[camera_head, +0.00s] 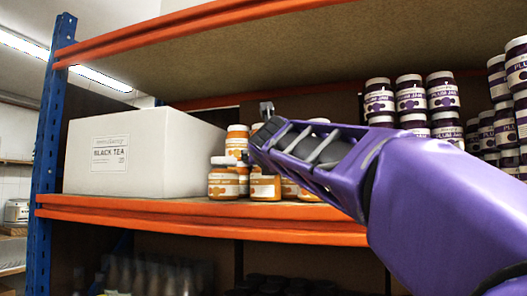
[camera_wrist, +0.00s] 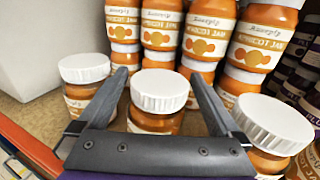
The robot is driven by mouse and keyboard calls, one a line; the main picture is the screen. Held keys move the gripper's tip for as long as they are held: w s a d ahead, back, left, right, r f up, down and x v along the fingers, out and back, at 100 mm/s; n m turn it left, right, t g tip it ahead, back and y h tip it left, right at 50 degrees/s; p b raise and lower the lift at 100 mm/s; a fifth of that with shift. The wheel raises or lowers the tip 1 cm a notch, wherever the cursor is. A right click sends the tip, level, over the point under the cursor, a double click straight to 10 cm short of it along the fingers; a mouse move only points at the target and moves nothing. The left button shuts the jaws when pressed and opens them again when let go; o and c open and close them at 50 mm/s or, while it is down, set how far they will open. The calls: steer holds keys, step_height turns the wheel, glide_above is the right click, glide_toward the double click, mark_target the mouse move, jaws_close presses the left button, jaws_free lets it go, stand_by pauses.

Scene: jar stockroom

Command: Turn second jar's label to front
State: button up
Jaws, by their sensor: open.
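The front row of orange apricot jam jars with white lids stands on the shelf. The second jar (camera_wrist: 158,98) is in the middle of the wrist view, between my gripper's fingers (camera_wrist: 160,80). Part of a pale label shows low on its side; most of its front is hidden by my gripper. In the head view, the second jar (camera_head: 265,187) is partly covered by my gripper (camera_head: 256,132). My gripper is open, one finger on each side of the jar; contact cannot be told. The first jar (camera_wrist: 85,78) stands left, and another jar (camera_wrist: 264,128) stands right.
Stacked apricot jars (camera_wrist: 205,38) stand close behind. A white Black Tea box (camera_head: 140,152) fills the shelf to the left. Plum jam jars (camera_head: 410,95) are stacked at the right. An orange shelf edge (camera_head: 180,215) runs along the front, with an upper shelf (camera_head: 250,45) overhead.

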steer(key=shift+r, duration=4.95)
steer(key=shift+s+r, duration=0.1)
